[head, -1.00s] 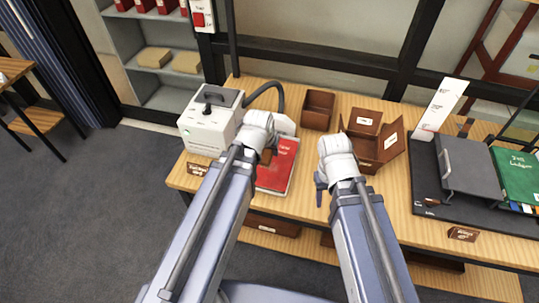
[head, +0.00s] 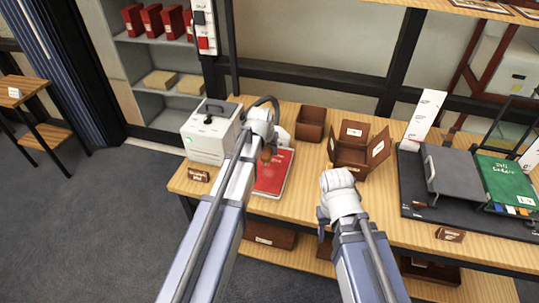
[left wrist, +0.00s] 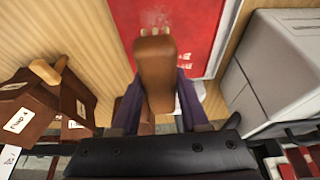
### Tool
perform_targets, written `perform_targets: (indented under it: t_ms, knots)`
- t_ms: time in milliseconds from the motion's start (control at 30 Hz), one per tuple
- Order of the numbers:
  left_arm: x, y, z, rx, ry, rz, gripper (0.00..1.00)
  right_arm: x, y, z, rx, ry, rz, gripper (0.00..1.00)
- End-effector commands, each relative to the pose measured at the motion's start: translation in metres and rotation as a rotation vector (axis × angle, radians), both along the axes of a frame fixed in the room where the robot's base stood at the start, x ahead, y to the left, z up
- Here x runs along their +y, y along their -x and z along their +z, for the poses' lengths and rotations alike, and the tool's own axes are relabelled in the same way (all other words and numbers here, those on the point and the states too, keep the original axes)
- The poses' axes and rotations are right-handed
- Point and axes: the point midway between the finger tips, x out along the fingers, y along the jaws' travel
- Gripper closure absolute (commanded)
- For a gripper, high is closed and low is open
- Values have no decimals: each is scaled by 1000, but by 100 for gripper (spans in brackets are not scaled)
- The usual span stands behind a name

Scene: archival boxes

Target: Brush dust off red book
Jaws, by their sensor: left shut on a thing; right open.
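The red book (head: 272,178) lies flat on the wooden table, partly covered by my left arm. It also shows at the top of the left wrist view (left wrist: 200,20), with faint pale specks on its cover. My left gripper (head: 265,146) is over the book's far part, shut on a brown-handled brush (left wrist: 155,70). The brush's pale bristle tips show against the red cover; I cannot tell whether they touch it. My right gripper (head: 324,208) is open and empty, over the table's front part to the right of the book.
A white machine (head: 212,132) with a hose stands left of the book. Brown boxes (head: 311,124) stand behind and to the right. A dark tray (head: 412,205) holds a grey folder and a green ledger (head: 510,182). A small label (head: 198,175) stands at the front left edge.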

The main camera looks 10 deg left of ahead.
Motion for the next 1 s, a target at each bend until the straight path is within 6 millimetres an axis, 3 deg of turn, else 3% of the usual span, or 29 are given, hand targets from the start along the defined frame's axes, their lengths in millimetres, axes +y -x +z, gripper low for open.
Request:
perform_targets:
  t_ms: [900,1000]
  knots:
    - [3,0,-79,3,0,0,100,0,0,-79,0,0,0,50]
    - [3,10,-74,8,0,0,100,0,0,-73,0,0,0,50]
